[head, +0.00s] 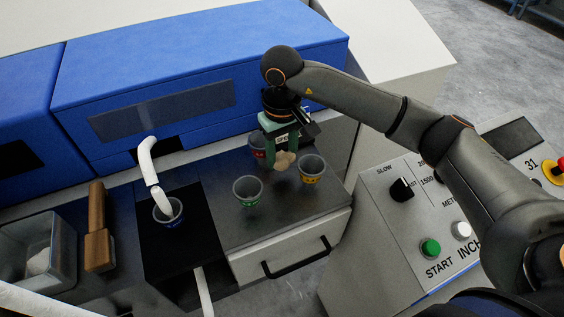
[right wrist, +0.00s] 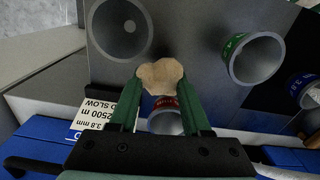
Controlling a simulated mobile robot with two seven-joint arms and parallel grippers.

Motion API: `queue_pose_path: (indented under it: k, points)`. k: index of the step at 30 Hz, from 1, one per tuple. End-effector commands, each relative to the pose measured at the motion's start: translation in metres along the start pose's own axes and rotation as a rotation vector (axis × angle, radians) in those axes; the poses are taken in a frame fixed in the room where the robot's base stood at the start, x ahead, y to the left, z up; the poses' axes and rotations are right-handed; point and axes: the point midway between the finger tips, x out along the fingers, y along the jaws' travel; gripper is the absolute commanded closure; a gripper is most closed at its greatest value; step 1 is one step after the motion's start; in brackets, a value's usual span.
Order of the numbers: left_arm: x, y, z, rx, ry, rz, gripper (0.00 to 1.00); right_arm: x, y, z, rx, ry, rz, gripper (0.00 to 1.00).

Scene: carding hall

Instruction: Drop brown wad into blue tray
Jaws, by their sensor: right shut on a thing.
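My right gripper (head: 281,157) is shut on a tan-brown wad (head: 285,161), held above the dark worktop between the red-labelled and yellow-labelled cups. In the right wrist view the wad (right wrist: 160,76) sits between the green fingertips. I see no plain blue tray. A grey cup with a blue label (head: 168,214) stands on the black panel at the left, under a white curved pipe; its edge also shows in the right wrist view (right wrist: 305,90). My left gripper is not in view.
Grey cups with green (head: 248,191), yellow (head: 311,169) and red (head: 258,148) labels stand on the worktop. A wooden-handled tool (head: 98,240) and a clear-walled bin (head: 40,240) lie left. A blue machine (head: 200,80) backs the worktop; a control panel (head: 425,215) stands right.

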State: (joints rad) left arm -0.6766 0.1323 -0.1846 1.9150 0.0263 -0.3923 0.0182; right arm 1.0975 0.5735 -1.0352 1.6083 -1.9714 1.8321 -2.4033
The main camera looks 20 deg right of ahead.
Motion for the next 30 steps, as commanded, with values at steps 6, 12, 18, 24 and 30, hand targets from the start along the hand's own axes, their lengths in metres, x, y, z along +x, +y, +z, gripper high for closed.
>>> queue_pose_path:
  k: [6, 12, 18, 24, 30]
  points:
    - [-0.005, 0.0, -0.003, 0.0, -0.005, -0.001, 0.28, 0.029, 0.001, -0.001, 0.002, -0.004, -0.001, 1.0]
    - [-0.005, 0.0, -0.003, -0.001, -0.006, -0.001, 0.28, 0.034, 0.001, -0.002, 0.001, 0.0, 0.0, 1.0]
    - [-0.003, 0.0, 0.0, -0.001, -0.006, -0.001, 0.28, 0.037, 0.001, -0.002, 0.001, 0.0, 0.001, 1.0]
    - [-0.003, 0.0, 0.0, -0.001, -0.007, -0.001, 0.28, 0.036, 0.001, -0.002, 0.001, -0.001, 0.0, 0.36]
    - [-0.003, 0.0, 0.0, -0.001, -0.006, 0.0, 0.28, 0.036, 0.001, -0.002, 0.002, -0.001, 0.0, 0.22]
